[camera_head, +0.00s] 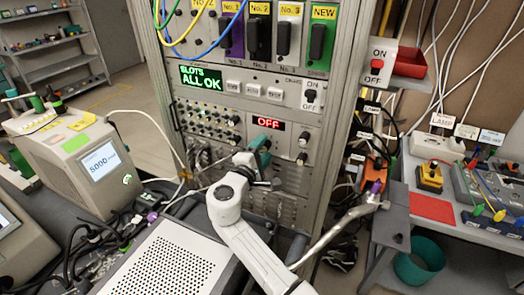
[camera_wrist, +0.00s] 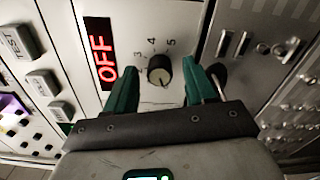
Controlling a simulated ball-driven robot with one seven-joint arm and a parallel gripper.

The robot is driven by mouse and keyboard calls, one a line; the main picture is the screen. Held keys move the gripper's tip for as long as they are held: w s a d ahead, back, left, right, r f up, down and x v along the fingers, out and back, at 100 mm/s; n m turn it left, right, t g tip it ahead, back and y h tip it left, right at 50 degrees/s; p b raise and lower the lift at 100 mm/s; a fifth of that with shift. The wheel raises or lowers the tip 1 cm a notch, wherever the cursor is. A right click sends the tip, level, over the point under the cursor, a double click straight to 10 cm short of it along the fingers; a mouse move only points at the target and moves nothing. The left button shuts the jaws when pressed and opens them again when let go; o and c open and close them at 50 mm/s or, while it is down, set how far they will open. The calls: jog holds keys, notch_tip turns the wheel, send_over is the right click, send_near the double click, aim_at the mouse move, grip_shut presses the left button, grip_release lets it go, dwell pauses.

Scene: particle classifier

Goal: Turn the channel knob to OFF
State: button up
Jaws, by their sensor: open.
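The channel knob (camera_wrist: 160,70) is a small dark round knob with a pale face on the panel. The numbers 3, 4 and 5 are printed beside it. A red-lit display (camera_wrist: 103,52) beside the knob reads OFF; the display also shows in the head view (camera_head: 268,123). My gripper (camera_wrist: 159,84) is open, with one green finger on each side of the knob and gaps between. Whether the fingertips touch the panel cannot be told. In the head view my gripper (camera_head: 259,146) is at the rack just below the display and hides the knob.
The rack's slot display (camera_head: 201,78) reads ALL OK. An ON/OFF switch (camera_head: 310,96) and more knobs (camera_head: 303,140) sit right of the display. A grey instrument (camera_head: 75,160) stands left, and a bench with a red mat (camera_head: 431,207) stands right.

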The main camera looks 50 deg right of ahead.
jog(key=b+v, duration=0.2)
jog(key=v, duration=0.8)
jog(key=shift+a, duration=0.3)
jog(key=shift+s, duration=0.1)
